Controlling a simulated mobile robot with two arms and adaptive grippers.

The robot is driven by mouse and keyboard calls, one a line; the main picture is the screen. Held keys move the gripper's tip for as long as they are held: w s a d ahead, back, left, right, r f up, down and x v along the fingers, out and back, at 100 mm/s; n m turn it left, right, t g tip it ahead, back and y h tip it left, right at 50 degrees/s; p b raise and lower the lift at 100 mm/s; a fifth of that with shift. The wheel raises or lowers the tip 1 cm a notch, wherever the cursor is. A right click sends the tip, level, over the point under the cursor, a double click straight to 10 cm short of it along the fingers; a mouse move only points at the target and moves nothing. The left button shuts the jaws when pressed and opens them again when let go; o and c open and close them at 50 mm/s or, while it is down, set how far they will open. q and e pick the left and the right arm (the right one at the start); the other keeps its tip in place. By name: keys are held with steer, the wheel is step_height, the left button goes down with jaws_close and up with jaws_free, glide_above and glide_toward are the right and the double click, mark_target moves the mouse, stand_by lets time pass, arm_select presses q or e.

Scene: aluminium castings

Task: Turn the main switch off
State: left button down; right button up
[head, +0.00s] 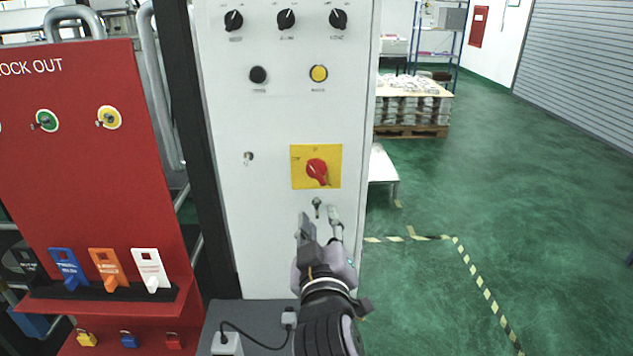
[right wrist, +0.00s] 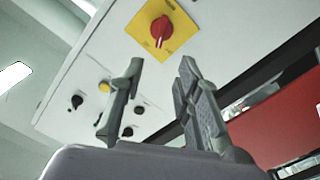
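The main switch is a red rotary knob (head: 317,170) on a yellow square plate (head: 299,179), low on the white cabinet front (head: 270,120). The knob is turned at a slant in the head view. My right gripper (head: 318,215) is just below the plate, fingers pointing up at the panel, apart from the knob. In the right wrist view the red knob (right wrist: 161,28) lies beyond the fingertips. The right gripper's fingers (right wrist: 158,70) stand apart with nothing between them. My left gripper is in neither view.
Black selector knobs (head: 287,19), a black button (head: 258,75) and a yellow button (head: 318,73) sit higher on the panel. A red lockout board (head: 90,190) with tags and padlocks stands left. A loaded pallet (head: 412,105) stands behind. Green floor at right is clear.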

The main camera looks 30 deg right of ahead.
mark_target(316, 173)
steer(key=b+x, duration=0.4)
steer(key=x, duration=1.1)
steer(key=shift+w+r+b, duration=0.1)
steer(key=shift+w+b, duration=0.05)
steer(key=shift+b, duration=0.2)
steer(key=shift+w+d, duration=0.25)
steer(key=shift+w, duration=0.3)
steer(key=shift+c, duration=0.3)
jaws_close()
